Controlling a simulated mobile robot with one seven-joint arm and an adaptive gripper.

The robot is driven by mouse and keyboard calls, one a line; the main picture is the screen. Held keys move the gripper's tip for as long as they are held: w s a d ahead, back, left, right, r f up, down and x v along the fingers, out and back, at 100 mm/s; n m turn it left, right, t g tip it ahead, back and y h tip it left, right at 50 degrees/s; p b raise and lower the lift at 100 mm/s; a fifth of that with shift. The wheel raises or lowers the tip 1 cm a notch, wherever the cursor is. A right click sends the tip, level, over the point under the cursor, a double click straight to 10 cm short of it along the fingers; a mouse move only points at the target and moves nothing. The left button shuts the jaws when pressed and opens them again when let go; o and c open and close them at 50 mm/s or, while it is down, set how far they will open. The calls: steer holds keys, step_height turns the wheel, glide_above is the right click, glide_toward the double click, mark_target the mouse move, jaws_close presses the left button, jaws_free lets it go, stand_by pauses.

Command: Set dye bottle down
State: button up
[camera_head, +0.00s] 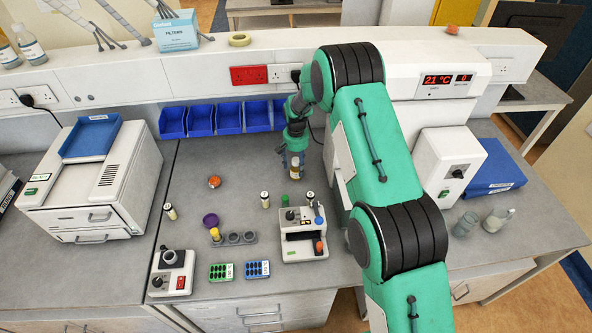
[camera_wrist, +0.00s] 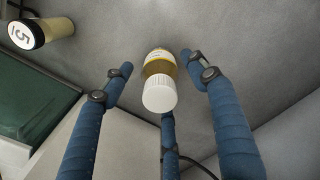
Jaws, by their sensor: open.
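The dye bottle (camera_wrist: 160,85), with a white ribbed cap and a yellow-and-white label, is between my fingers in the wrist view. It appears upright on the grey bench. In the head view the bottle (camera_head: 295,169) shows just below my gripper (camera_head: 293,157). My gripper (camera_wrist: 158,82) is open, with blue fingers spread to the left, right and near side of the bottle. A gap shows between the bottle and the left and right fingers. Whether the near finger touches it cannot be told.
A vial marked 5 (camera_wrist: 40,33) stands at the upper left of the wrist view. Blue bins (camera_head: 229,118) line the back.

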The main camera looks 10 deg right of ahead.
step_height(320, 180, up, 8)
steer(key=shift+r+b, duration=0.2)
steer(key=shift+b, duration=0.15)
stand_by(0.8)
steer(key=shift+r, duration=0.25)
steer(key=s+d+r+t, duration=0.1)
steer(key=s+d+r, duration=0.1)
steer(key=s+r, duration=0.65)
steer(key=s+d+r+n+t, duration=0.15)
steer(key=s+r, duration=0.35)
steer(key=r, duration=0.7)
steer(key=s+d+r, duration=0.3)
steer(key=s+r, duration=0.3)
steer(key=r, duration=0.5)
steer(key=s+d+r+t, duration=0.15)
steer(key=s+r, duration=0.25)
steer(key=s, duration=0.5)
steer(key=s+d+r, duration=0.2)
steer(key=s+r, duration=0.1)
steer(key=s, duration=0.6)
steer(key=s+d+f+t, duration=0.1)
steer(key=s, duration=1.4)
steer(key=shift+s+d+f+n+t, duration=0.15)
steer(key=shift+s+n+t, duration=0.15)
steer(key=shift+s+n, duration=0.15)
